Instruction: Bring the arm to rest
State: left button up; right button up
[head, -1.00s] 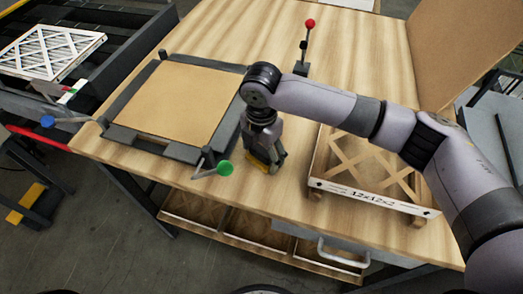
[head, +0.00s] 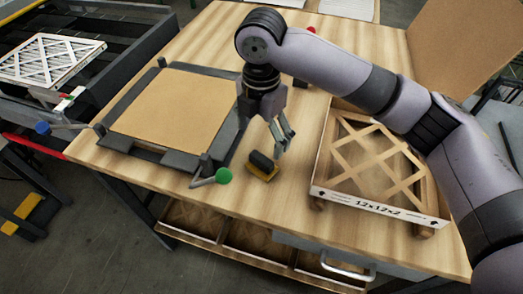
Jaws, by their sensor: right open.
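My right arm comes in from the right and reaches over the wooden table (head: 250,225). My right gripper (head: 284,146) hangs down over the table with its fingers open and empty. Just below and left of the fingertips, a small block with a black grip and a yellow base (head: 262,166) sits on the table. The fingers look apart from it. My left gripper is not in view.
A dark frame holds a brown cardboard sheet (head: 172,108), with a green-knobbed lever (head: 223,176) at its corner. A box frame marked 12x12x2 (head: 380,205) stands on the right. A white filter (head: 50,58) lies at far left. The front table strip is clear.

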notch_tip(320, 180, up, 2)
jog(key=shift+r, duration=0.1)
dwell(0.5)
